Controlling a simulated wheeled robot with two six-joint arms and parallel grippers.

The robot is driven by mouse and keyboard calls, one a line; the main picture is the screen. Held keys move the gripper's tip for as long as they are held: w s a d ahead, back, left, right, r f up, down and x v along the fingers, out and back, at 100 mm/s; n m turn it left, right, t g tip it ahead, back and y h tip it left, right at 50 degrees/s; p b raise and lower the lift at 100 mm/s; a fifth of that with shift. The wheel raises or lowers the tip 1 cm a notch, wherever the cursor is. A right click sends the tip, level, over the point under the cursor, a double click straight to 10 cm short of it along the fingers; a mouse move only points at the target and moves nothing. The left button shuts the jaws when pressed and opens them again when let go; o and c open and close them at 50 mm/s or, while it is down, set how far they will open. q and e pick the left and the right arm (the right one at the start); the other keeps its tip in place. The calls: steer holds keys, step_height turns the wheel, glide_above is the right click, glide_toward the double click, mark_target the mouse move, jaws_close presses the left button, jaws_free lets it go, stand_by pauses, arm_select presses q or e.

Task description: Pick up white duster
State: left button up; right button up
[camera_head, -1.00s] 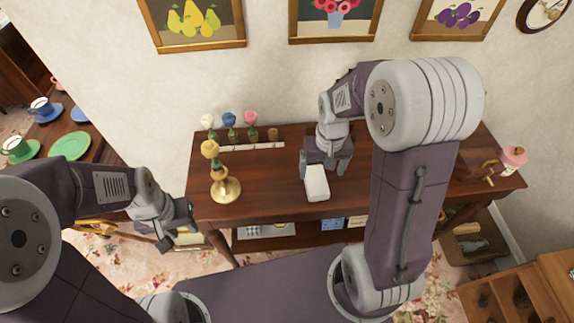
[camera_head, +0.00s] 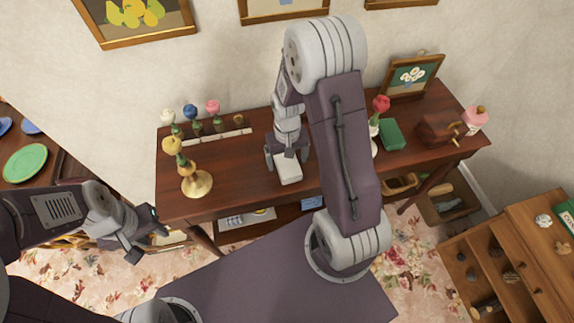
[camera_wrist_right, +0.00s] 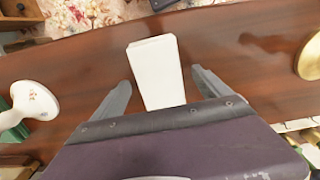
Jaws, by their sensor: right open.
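The white duster (camera_head: 289,171) is a pale block lying on the dark wooden console table (camera_head: 235,178), near its front edge. My right gripper (camera_head: 285,159) is above and just behind it in the head view. In the right wrist view the duster (camera_wrist_right: 156,70) lies between the two open fingers of the right gripper (camera_wrist_right: 160,88), with a gap on each side. My left gripper (camera_head: 143,246) is off the table at its front left, holding nothing that I can see; its finger gap is unclear.
A brass candlestick-like stand with a yellow flower (camera_head: 197,182) is left of the duster. Small flower pots (camera_head: 196,126) stand behind it. A white vase with a red flower (camera_head: 379,118), a green box (camera_head: 391,134) and a framed picture (camera_head: 412,76) are to the right.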

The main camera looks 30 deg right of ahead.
step_height(320, 180, down, 2)
steer(key=shift+w+d+f, duration=0.1)
steer(key=shift+w, duration=0.05)
steer(key=c, duration=1.5)
steer(key=shift+o, duration=0.2)
step_height(320, 180, up, 5)
steer(key=shift+f+p, duration=0.15)
steer(key=shift+p, duration=0.15)
steer(key=s+d+r, duration=0.4)
steer(key=s+r, duration=0.2)
steer(key=s, duration=0.5)
steer(key=shift+r+p, duration=0.25)
steer(key=shift+p, duration=0.05)
